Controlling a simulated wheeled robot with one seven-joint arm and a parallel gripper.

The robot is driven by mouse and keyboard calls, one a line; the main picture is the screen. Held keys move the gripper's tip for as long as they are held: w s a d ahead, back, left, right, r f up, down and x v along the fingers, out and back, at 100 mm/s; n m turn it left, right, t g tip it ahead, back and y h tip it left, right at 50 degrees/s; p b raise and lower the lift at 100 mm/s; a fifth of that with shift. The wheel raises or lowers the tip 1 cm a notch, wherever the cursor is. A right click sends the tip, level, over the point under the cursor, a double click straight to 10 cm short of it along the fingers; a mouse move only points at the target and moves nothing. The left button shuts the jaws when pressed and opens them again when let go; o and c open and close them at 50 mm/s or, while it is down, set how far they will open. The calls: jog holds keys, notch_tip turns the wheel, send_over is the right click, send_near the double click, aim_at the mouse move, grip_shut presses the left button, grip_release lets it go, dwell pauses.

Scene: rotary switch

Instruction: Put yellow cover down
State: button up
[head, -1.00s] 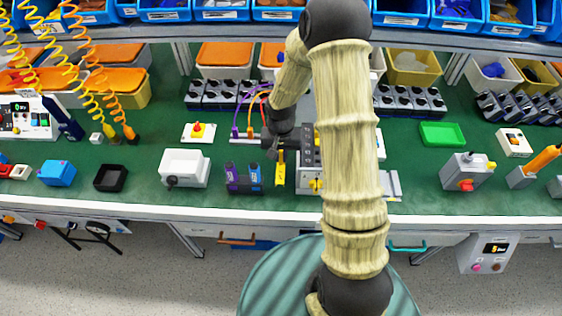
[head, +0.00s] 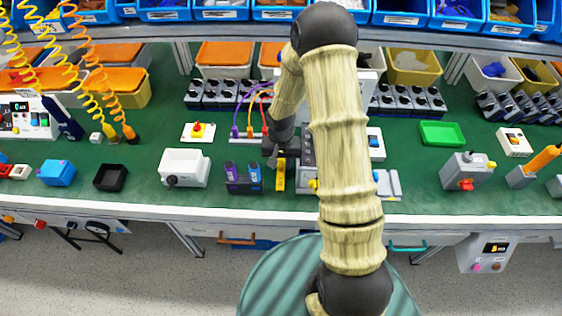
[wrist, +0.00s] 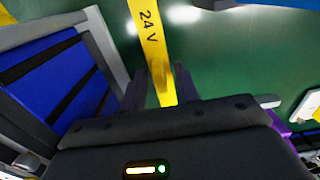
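The yellow cover (head: 281,174) is a narrow piece near the front of the green bench, just right of the small black unit with blue and purple parts. In the wrist view the cover (wrist: 153,45) shows "24 V" and its near end reaches between my fingers. My gripper (wrist: 160,80) has its two fingers apart, with a small gap beside the cover. In the head view my gripper (head: 271,159) is at the cover's upper left. I cannot see clearly whether a finger touches the cover.
The black unit (head: 243,180) stands close at the left, with a white box (head: 184,168) beyond it. Purple, orange and red cables rise behind my gripper. A grey device (head: 308,148) is close at the right, partly hidden by my arm.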

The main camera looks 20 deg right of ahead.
aim_at(281, 164)
jog(key=shift+r, duration=0.1)
notch_tip(281, 164, up, 12)
dwell(0.6)
jog(key=shift+s+r, duration=0.1)
dwell(0.3)
jog(key=s+r+n+t, duration=0.1)
jog(key=s+r, duration=0.3)
jog(key=s, duration=0.3)
jog(key=s+r+n+t, duration=0.1)
jog(key=s+r+n, duration=0.1)
jog(key=s+r, duration=0.2)
jog(key=s, duration=0.3)
jog(key=shift+n+t, duration=0.3)
